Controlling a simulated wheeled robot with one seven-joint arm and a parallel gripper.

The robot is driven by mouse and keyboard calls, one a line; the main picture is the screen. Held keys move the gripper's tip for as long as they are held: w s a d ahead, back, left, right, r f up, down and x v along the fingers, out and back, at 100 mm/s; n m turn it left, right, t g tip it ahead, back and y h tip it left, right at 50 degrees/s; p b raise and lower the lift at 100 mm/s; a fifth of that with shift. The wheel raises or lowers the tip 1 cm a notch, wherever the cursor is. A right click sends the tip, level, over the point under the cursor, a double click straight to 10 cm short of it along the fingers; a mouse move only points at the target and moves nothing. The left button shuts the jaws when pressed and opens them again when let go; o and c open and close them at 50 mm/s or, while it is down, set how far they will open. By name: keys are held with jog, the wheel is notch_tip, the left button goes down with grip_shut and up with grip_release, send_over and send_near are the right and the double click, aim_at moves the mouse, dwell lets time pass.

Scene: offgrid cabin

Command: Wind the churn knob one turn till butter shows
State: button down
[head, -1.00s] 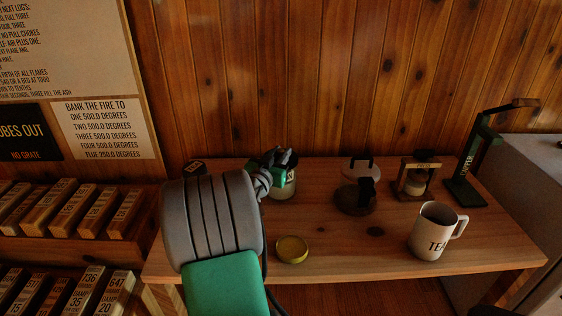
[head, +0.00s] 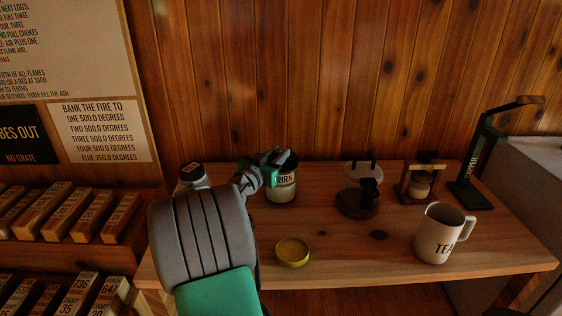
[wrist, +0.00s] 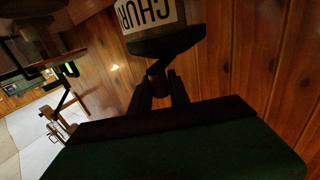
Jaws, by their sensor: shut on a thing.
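The churn (head: 283,190) is a clear jar with pale contents, a dark top and a white label, standing upright at the back of the wooden table. Its label reads partly "URN" in the head view. In the wrist view the churn (wrist: 150,16) shows its label "CHUR" and dark lid, with a small dark knob (wrist: 157,68) sticking out. My gripper (head: 278,158) is over the churn's top. In the wrist view my gripper (wrist: 160,84) has its two fingers either side of the knob, shut on it. I cannot tell whether the pale contents are butter.
A yellow round lid or dish (head: 292,252) lies at the front of the table (head: 340,268). A white mug (head: 440,234) stands front right. A dark round device (head: 357,198), a wooden-framed press (head: 422,184) and a green stand (head: 474,165) are to the right. A dark-topped jar (head: 191,176) is left.

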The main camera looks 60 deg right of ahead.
jog(key=shift+w+f+m+g+b, duration=0.2)
jog(key=shift+m+g+b, duration=0.2)
jog(key=shift+g+b, duration=0.45)
jog(key=shift+w+b, duration=0.1)
jog(key=shift+b, duration=0.3)
jog(key=shift+a+r+m+g, duration=0.15)
jog(key=shift+m+g, duration=0.1)
jog(key=shift+m, duration=0.15)
jog(key=shift+r, duration=0.1)
jog(key=shift+w+b, duration=0.1)
jog(key=shift+b, duration=0.3)
jog(key=shift+w+f+m+g+y+b, duration=0.25)
jog(key=shift+m+g+y+b, duration=0.25)
jog(key=shift+g, duration=0.4)
jog(key=shift+w+r+g, duration=0.1)
jog(key=shift+g, duration=0.2)
jog(key=shift+r+m, duration=0.15)
jog(key=shift+m, duration=0.15)
